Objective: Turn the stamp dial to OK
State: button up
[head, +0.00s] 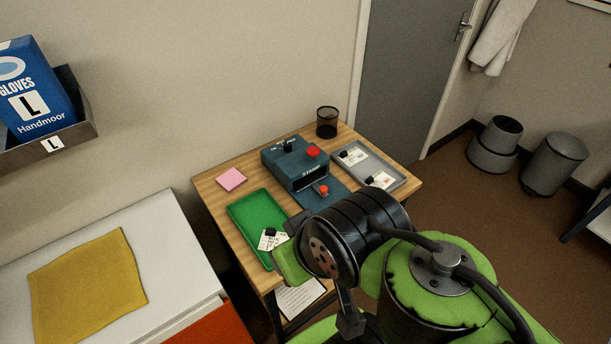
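The blue stamp machine (307,172) stands on the wooden table, with "STAMP" on its front. A black dial (288,145) sits on its top at the back left, with small pale marks beside it. These marks are too small to read, so I cannot tell the dial's setting. A red button (313,151) is on the top at the right. A smaller red knob (323,189) is low at the front. My arm reaches in from the lower right, in front of the table. My gripper's fingers cannot be made out among the arm parts, and nothing of mine touches the dial.
A green tray (248,207) with a labelled item lies left of the machine. A grey tray (398,172) with several labelled items lies right. A black mesh cup (327,122) stands behind, and a pink notepad (231,179) at the left. The wall is close behind the table.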

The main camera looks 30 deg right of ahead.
aim_at(288, 147)
jog(key=l, duration=1.95)
jog(key=i+u, duration=0.05)
jog(key=i, duration=0.05)
